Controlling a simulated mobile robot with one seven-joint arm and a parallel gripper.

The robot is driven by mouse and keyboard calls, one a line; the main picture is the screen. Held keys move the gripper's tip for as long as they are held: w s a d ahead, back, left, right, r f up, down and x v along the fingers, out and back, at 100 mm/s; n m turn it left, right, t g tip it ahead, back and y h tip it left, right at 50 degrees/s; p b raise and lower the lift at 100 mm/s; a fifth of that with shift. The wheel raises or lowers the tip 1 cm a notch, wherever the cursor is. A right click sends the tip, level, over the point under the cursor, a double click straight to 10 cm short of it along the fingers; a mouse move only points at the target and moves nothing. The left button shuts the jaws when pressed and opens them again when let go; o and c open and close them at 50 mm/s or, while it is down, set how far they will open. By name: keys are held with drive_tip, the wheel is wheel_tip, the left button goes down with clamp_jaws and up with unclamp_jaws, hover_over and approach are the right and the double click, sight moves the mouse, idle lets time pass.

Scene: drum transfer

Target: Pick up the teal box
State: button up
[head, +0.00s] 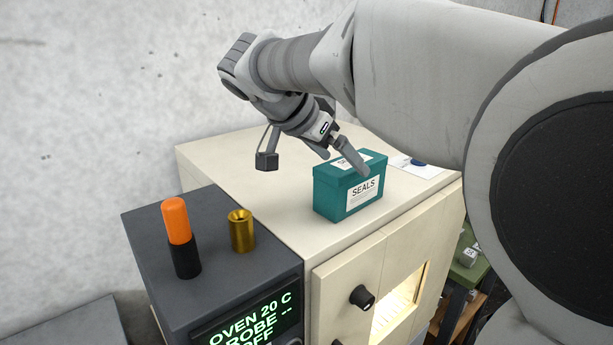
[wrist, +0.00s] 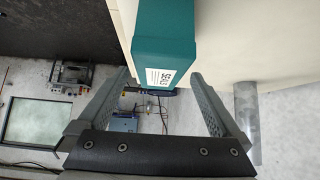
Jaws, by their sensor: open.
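The teal box (head: 345,190) stands upright on the cream oven top, with white labels reading SEALS on its front and lid. My gripper (head: 345,160) is open and hangs over the box; one finger overlaps the lid's right side in the head view. In the wrist view the teal box (wrist: 166,45) lies ahead of the open fingers (wrist: 160,75), its near end roughly between the tips. I cannot tell whether a finger touches it. Nothing is held.
The cream oven top (head: 270,190) is mostly clear. On the dark control unit (head: 205,270) stand an orange-and-black cylinder (head: 177,222) and a brass cylinder (head: 241,231). A white sheet (head: 415,167) lies behind the box. A green-topped table (head: 470,268) stands at the right.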

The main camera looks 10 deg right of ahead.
drive_tip(key=p+x, duration=0.1)
drive_tip(key=x, duration=0.4)
drive_tip(key=shift+w+d+f, duration=0.15)
drive_tip(key=shift+f, duration=0.15)
clamp_jaws()
